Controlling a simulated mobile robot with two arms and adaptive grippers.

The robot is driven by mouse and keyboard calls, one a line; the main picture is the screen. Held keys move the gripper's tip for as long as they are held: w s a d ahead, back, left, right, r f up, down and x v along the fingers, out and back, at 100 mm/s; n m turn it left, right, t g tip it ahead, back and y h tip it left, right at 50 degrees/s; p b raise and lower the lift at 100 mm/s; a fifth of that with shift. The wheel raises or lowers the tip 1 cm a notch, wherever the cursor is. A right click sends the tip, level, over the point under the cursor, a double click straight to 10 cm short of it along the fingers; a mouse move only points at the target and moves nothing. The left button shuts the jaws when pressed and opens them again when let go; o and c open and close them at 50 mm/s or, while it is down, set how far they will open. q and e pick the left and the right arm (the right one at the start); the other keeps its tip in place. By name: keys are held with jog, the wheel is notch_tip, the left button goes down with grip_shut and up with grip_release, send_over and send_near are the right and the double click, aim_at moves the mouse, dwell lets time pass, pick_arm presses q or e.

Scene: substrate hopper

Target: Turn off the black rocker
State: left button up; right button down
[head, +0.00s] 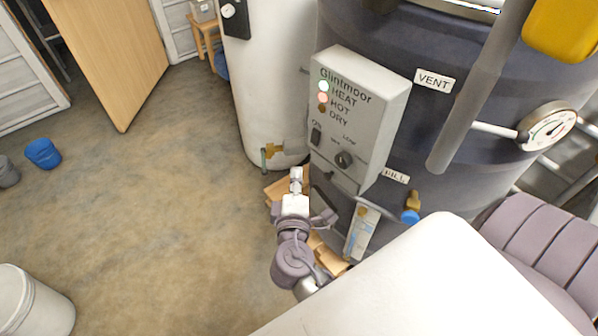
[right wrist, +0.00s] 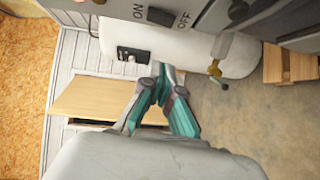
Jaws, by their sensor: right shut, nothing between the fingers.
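The black rocker (head: 316,136) sits on the lower left of the front of a grey control box (head: 372,100), under an ON label. In the right wrist view the rocker (right wrist: 160,16) is at the top, between the words ON and OFF. I cannot tell which side is pressed in. My right gripper (head: 296,174) is shut and empty, below and left of the box, apart from the rocker. Its closed teal fingers (right wrist: 160,76) show below the rocker in the right wrist view. My left gripper is not in view.
A black knob (head: 343,159) is right of the rocker. Above them the top two lamps glow and the lowest is dark. The box is on a dark tank (head: 440,120) with a gauge (head: 547,127). A white cylinder (head: 265,90) stands behind. Floor at left is mostly clear.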

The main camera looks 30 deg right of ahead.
aim_at(311, 141)
jog(key=w+d+p, duration=0.1)
jog(key=w+d, duration=0.1)
jog(key=w+d+p, duration=0.1)
jog(key=w+d, duration=0.1)
jog(key=d, duration=0.1)
jog(key=w+d+f+p, duration=0.1)
jog(key=w+d, duration=0.1)
jog(key=shift+w+d, duration=0.25)
jog(key=shift+d, duration=0.15)
jog(key=shift+d+f+b, duration=0.3)
jog(key=shift+f+b, duration=0.05)
jog(key=shift+b, duration=0.75)
jog(key=shift+w+r+p, duration=0.1)
jog(key=shift+r+p, duration=0.15)
jog(key=shift+p, duration=0.05)
jog(key=shift+f, duration=0.1)
